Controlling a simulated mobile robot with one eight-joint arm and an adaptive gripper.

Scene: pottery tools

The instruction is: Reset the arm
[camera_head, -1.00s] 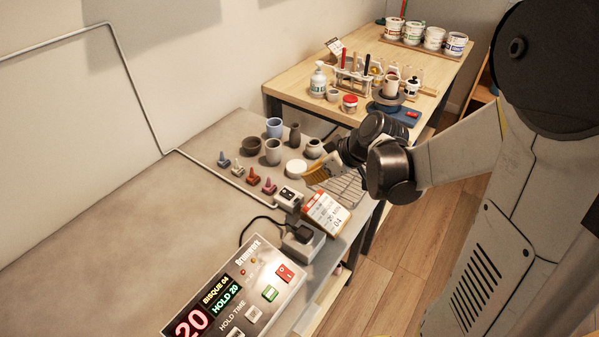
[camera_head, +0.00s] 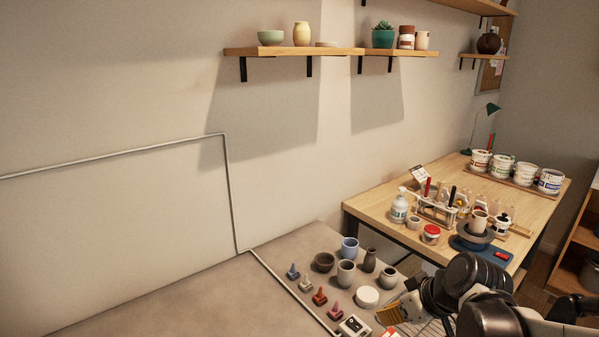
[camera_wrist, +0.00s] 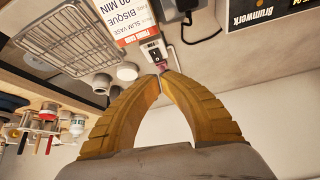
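My gripper (camera_head: 392,314) shows low in the head view, above the grey table (camera_head: 200,290). In the wrist view, the two ribbed yellow fingers of my gripper (camera_wrist: 160,73) curve together and their tips meet, with nothing seen held between them. A white switch box (camera_wrist: 152,50) and a small purple cone (camera_wrist: 160,66) lie beyond the fingertips, and a gap to them cannot be judged. My arm fills the lower right of the head view.
Several small cones (camera_head: 306,285) and pots (camera_head: 346,273) stand left of my gripper. A wire rack (camera_wrist: 75,45) and a red-white card (camera_wrist: 128,22) lie nearby. The wooden table (camera_head: 375,205) behind holds bottles and tubs. Wall shelves (camera_head: 295,51) hang above.

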